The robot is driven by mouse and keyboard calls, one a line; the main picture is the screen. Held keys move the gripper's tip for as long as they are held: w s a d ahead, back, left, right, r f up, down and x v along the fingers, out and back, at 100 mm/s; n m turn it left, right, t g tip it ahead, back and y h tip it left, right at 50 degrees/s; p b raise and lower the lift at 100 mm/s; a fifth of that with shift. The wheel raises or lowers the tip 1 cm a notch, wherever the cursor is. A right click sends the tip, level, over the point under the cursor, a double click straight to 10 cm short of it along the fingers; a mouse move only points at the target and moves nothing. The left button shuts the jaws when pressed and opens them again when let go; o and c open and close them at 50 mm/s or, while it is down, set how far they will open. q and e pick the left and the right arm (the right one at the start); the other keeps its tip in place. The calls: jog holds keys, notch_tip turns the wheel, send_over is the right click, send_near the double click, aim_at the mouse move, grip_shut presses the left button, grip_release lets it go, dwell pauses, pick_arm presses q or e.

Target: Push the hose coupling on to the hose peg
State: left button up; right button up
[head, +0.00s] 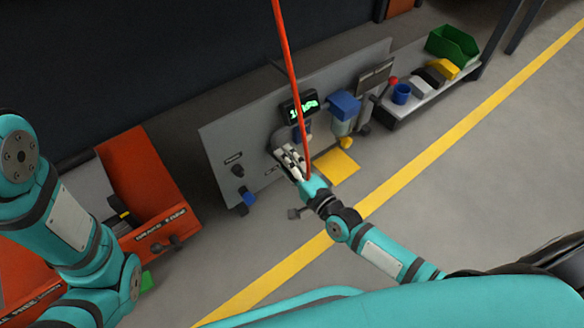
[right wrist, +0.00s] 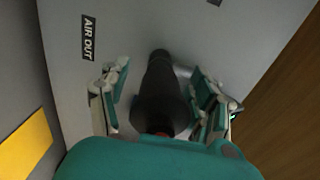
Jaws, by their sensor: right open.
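My right gripper (head: 291,160) is at the face of the grey panel in the head view. In the right wrist view it (right wrist: 158,95) is open, with one finger on each side of the black hose coupling (right wrist: 160,95). Gaps show between fingers and coupling. The coupling points at the panel beside an "AIR OUT" label, and a reddish bit shows at its near end. The hose peg is not visible, so I cannot tell how far the coupling sits on it. A red hose (head: 289,65) hangs down to my right wrist. My left gripper is out of view.
The grey panel (head: 222,133) carries a lit display (head: 299,106), a blue-topped unit (head: 344,105) and knobs. A shelf at right holds a green bin (head: 452,45) and a blue cup (head: 401,93). An orange cart (head: 150,185) stands at left.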

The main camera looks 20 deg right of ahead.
dwell(0.3)
grip_shut()
dwell(0.3)
jog(key=shift+p+v, duration=0.9)
jog(key=shift+v, duration=2.1)
